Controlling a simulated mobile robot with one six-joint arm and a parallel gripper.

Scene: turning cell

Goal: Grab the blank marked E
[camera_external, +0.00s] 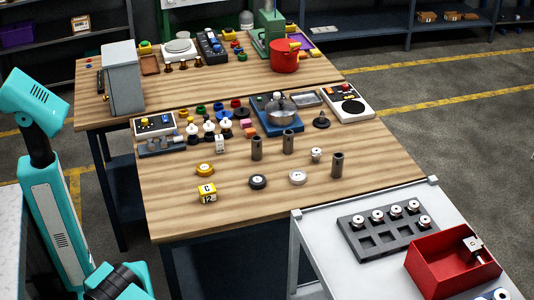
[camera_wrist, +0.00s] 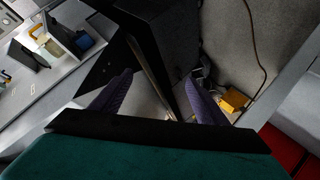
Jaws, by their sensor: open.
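No letter E can be made out in either view, so I cannot tell which piece is the blank marked E. On the near wooden table (camera_external: 180,218) lie a yellow disc (camera_external: 205,170), a black disc (camera_external: 258,182) and a white disc (camera_external: 298,178) with marks too small to read. White round pieces (camera_external: 377,216) sit in the back row of a dark rack (camera_external: 370,250). My gripper (camera_wrist: 157,98) shows in the wrist view with two purple fingers apart and none of these pieces between them. It is not visible in the external view, where my arm stands at the left.
Dark upright cylinders (camera_external: 337,166) stand near the discs. A red bin (camera_external: 440,274) is beside the rack. The table's front left is fairly clear. In the wrist view, a dark box-like body (camera_wrist: 165,45) lies beyond the fingers.

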